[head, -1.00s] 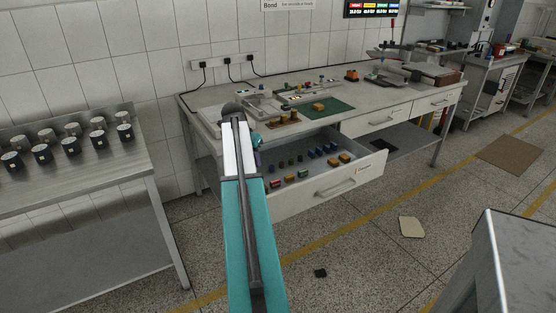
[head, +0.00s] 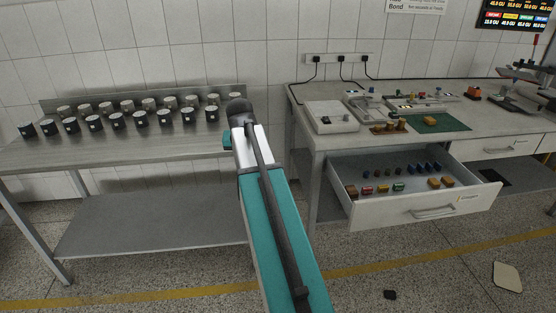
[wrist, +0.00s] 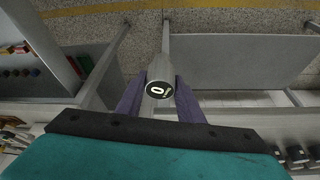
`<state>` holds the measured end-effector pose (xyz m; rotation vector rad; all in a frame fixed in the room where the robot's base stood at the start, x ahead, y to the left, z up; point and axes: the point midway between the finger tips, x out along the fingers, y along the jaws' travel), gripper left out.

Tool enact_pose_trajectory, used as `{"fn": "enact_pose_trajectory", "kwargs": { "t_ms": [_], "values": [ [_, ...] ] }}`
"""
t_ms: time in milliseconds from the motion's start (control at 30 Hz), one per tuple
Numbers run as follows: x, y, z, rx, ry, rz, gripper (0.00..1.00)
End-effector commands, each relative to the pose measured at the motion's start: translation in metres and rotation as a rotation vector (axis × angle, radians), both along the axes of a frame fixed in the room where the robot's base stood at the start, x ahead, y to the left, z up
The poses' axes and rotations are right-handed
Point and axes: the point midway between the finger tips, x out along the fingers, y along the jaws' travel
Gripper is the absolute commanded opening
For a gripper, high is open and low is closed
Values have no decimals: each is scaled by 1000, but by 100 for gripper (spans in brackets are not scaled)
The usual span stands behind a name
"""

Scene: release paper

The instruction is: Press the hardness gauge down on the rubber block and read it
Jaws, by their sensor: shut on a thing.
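My gripper (wrist: 163,76) is shut on a grey cylinder with a black round face (wrist: 158,89) that carries a white "0" and smaller marks. I cannot tell for sure whether this is the hardness gauge. In the head view my arm hides the gripper and what it holds. Small coloured blocks (head: 398,187) lie in the open drawer (head: 425,212) of the right bench, and orange pieces lie on and beside a green mat (head: 455,125) on top. I cannot tell which, if any, is the rubber block.
The left bench (head: 190,146) carries rows of black-and-metal cylinders (head: 94,123). A pale box (head: 332,116) stands at the right bench's near left corner. The drawer juts into the aisle. A beige plate (head: 507,276) and a small dark piece (head: 390,294) lie on the floor.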

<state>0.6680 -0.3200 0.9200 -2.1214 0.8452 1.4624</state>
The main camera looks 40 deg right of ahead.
Motion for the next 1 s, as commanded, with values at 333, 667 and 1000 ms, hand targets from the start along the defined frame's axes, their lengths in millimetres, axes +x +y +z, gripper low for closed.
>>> {"fn": "enact_pose_trajectory", "kwargs": {
  "t_ms": [333,667,1000],
  "values": [
    [17,130,14,-5,-8,295,14],
    [12,245,25,-11,-18,571,14],
    [-1,316,32,-17,-28,749,14]
  ]
}}
